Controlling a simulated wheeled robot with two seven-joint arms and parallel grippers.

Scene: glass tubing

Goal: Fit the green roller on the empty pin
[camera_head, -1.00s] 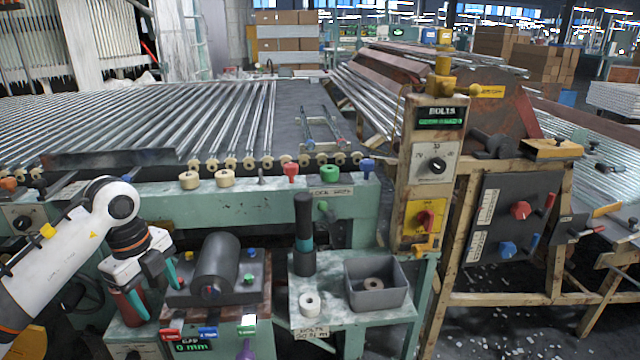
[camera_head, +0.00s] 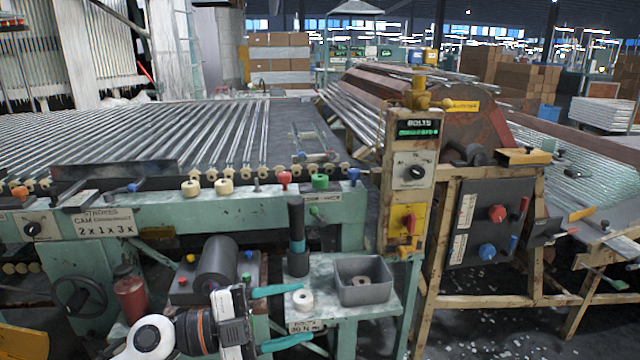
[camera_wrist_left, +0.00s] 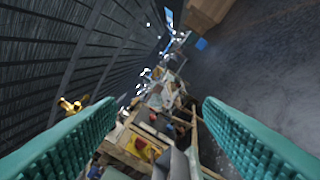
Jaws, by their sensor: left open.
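The green roller (camera_head: 320,182) sits on the pale green rail (camera_head: 150,212), between a red piece (camera_head: 285,181) and a blue piece (camera_head: 354,177). A bare grey pin (camera_head: 257,185) stands on the same rail, left of the red piece and right of two cream rollers (camera_head: 224,187). My left gripper (camera_head: 306,313) is open and empty, low in front of the small shelf and well below the rail. Its two teal fingers are spread in the left wrist view (camera_wrist_left: 159,101), with nothing between them. My right gripper does not show.
A white ring (camera_head: 303,299), a dark upright cylinder (camera_head: 298,240) and a grey bin (camera_head: 364,281) holding a ring stand on the small shelf. A wooden post (camera_head: 408,180) with switches rises right of the rail. Glass tubes lie behind the rail.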

